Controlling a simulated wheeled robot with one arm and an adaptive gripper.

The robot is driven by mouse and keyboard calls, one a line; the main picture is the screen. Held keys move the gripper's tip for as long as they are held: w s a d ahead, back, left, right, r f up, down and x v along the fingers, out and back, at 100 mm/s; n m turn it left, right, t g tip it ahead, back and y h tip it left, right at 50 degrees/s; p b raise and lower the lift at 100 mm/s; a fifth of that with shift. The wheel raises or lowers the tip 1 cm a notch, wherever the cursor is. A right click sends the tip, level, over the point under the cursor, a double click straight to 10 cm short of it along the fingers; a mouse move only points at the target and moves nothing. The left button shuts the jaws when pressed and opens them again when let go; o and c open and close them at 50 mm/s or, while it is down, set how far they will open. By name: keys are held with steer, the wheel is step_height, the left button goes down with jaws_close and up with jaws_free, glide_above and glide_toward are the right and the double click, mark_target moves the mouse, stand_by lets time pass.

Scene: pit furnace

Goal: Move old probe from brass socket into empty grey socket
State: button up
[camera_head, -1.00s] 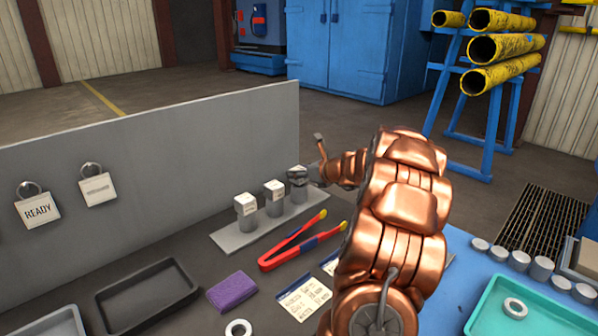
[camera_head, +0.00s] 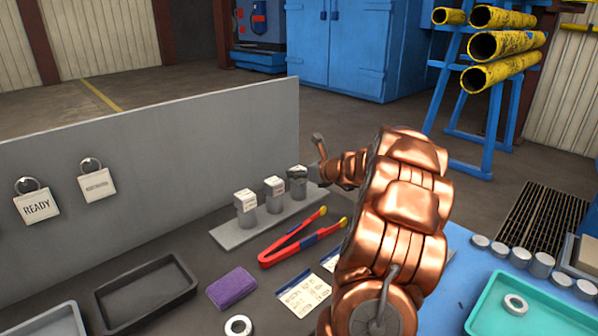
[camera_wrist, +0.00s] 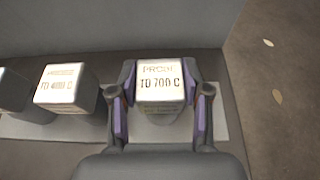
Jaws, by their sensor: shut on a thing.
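A row of white-topped probe blocks stands in grey round holders on a grey plate (camera_head: 228,238) by the panel. My gripper (camera_head: 310,177) is at the rightmost block. In the wrist view my gripper (camera_wrist: 161,88) is shut on that probe (camera_wrist: 161,82), one finger on each side. Its top reads PROBE TO 700 C. It sits upright above the plate; its lower end is hidden, so I cannot tell whether it is seated. A neighbouring probe (camera_wrist: 66,88), marked TO 4?? C, stands to its left. I cannot pick out a brass socket or an empty grey socket.
A grey upright panel (camera_head: 180,165) stands close behind the row. Red tongs (camera_head: 290,248), a purple sponge (camera_head: 231,288), paper cards (camera_head: 304,295) and a black tray (camera_head: 146,292) lie in front. Several grey cylinders (camera_head: 518,257) and a teal tray (camera_head: 482,318) are at right.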

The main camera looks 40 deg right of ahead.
steer(key=o, duration=1)
steer(key=shift+s+r+p, duration=0.35)
steer(key=shift+s+p, duration=0.05)
steer(key=shift+s, duration=0.25)
steer(key=shift+p+v, duration=2.3)
steer(key=shift+v, duration=2.5)
steer(key=shift+a, duration=0.1)
